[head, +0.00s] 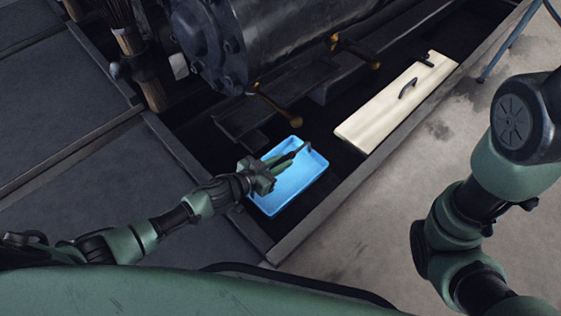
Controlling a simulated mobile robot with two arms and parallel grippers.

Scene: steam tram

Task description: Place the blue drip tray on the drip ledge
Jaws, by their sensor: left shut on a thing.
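The blue drip tray (295,183) is a shallow open box in the dark trough below the big dark cylinder. My left gripper (297,153) reaches over it from the left and is shut on the tray; the exact grip point is hard to make out. The tray looks roughly level, and I cannot tell whether it touches anything below. A dark flat ledge (246,113) lies under the cylinder, just behind the tray; I cannot tell for sure that it is the drip ledge. My right arm shows at the right, but its gripper is out of view.
A cream board (385,112) with a dark handle lies right of the tray. The dark cylinder (275,35) and brass-coloured taps (290,115) overhang the trough. A raised edge (320,208) bounds it in front. Brooms (138,55) stand at left. The grey floor (400,190) is clear.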

